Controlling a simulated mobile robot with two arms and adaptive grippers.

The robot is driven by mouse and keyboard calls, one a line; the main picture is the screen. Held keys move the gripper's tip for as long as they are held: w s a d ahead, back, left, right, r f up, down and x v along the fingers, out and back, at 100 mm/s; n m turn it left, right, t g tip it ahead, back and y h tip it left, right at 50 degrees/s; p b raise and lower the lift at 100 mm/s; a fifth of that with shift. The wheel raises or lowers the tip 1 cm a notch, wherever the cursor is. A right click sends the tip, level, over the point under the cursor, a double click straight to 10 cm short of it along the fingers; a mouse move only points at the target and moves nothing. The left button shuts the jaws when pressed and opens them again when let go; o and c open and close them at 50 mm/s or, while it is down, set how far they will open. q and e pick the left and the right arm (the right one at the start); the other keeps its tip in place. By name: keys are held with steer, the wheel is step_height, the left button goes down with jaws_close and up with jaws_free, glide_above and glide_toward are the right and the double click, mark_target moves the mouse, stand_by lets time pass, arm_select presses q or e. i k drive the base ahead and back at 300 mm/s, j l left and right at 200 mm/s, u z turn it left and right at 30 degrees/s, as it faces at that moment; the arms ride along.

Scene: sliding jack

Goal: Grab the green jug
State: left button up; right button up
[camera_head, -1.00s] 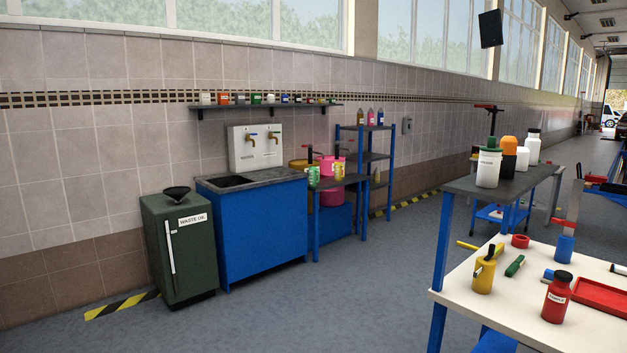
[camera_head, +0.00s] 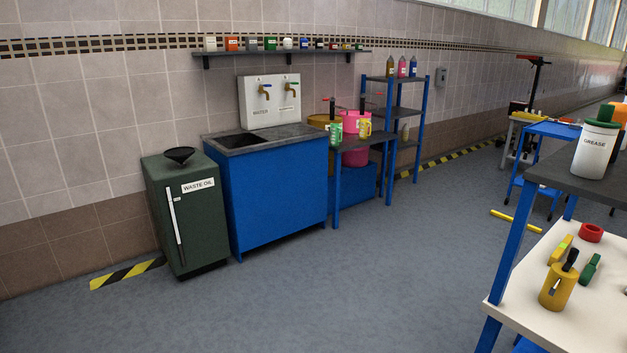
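The green jug (camera_head: 335,134) stands on a small dark-topped table with blue legs (camera_head: 362,143), just right of the blue sink cabinet. It is small and far off, with a pale marking on its front. A similar yellow jug (camera_head: 364,128) stands to its right on the same table. A pink bucket (camera_head: 356,122) is behind them. Neither of my grippers shows in the head view, so I cannot see what they do.
The sink cabinet (camera_head: 268,205) and a dark green waste oil cabinet (camera_head: 188,220) stand along the wall at left. A shelf rack (camera_head: 421,110) is right of the jugs. A workbench (camera_head: 530,280) is at near right. The grey floor between is clear.

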mark_target(334, 128)
steer(key=i+z, duration=0.1)
steer(key=i, duration=4.3)
